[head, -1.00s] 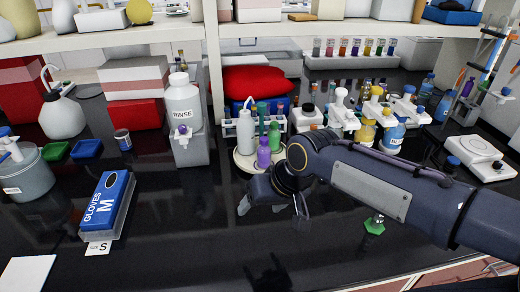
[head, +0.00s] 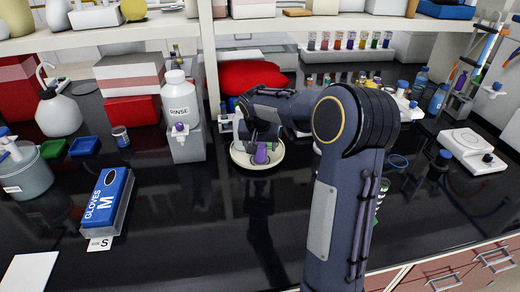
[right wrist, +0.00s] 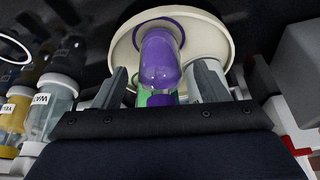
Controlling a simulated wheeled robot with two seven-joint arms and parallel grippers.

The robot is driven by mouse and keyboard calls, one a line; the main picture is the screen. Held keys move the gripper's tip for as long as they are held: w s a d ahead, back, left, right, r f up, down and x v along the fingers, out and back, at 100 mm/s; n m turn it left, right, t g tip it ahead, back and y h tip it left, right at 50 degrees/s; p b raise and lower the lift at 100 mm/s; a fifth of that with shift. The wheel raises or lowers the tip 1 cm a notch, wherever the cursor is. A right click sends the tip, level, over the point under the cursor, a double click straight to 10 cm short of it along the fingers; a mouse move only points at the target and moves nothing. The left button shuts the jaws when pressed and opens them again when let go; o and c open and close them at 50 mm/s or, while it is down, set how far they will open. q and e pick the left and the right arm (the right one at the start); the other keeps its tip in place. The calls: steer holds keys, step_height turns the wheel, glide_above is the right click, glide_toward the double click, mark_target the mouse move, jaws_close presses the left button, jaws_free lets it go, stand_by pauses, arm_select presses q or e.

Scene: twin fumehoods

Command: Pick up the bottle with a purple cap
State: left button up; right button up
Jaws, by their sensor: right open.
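A small purple bottle (head: 261,155) stands on a round cream tray (head: 238,158) in the middle of the head view, partly hidden by my right gripper (head: 262,138). In the right wrist view the rounded, translucent purple bottle (right wrist: 160,55) is close, in front of the tray's pale rim (right wrist: 226,40). My right gripper (right wrist: 163,82) is open, with one finger on each side of the bottle and visible gaps. Part of a green object (right wrist: 144,100) shows behind the purple one. Whether the purple bottle has a separate cap is not clear. My left gripper is not in view.
A white RINSE bottle (head: 180,104) stands on a grey block left of the tray. A red bag (head: 252,76) lies behind. A glove box (head: 108,202) is at the left. Labelled bottles (right wrist: 48,105) stand beside the gripper in the wrist view. The front counter is largely clear.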

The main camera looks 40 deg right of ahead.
steer(key=shift+x, duration=1.1)
steer(key=c, duration=1.2)
steer(key=shift+r, duration=0.15)
